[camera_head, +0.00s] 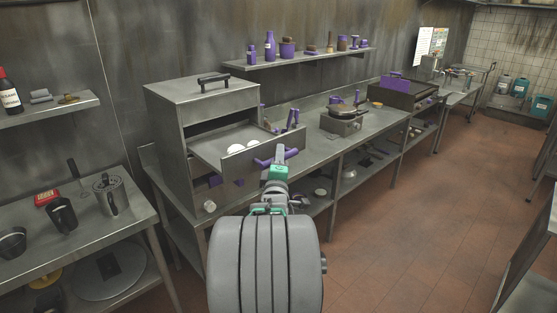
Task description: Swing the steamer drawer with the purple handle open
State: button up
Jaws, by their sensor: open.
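The grey metal steamer (205,100) stands on the left of the long counter. Its drawer (210,150) is out to the right, with its inside showing. The drawer's front panel (240,166) faces right. A purple handle (263,162) shows at the front panel, partly hidden by my gripper. My gripper (279,153) is open, at the handle in this view. Whether its fingers are around the handle or only in front of it, I cannot tell.
A small appliance (341,123) stands farther right on the counter. A wall shelf (300,58) holds purple bottles and jars. A side table (85,235) with cups and a metal jug (110,193) is at left. The tiled floor (400,240) at right is clear.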

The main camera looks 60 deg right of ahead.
jog(key=b+v, duration=0.1)
jog(key=v, duration=0.6)
jog(key=shift+s+a+b, duration=0.2)
jog(key=shift+a+b, duration=0.15)
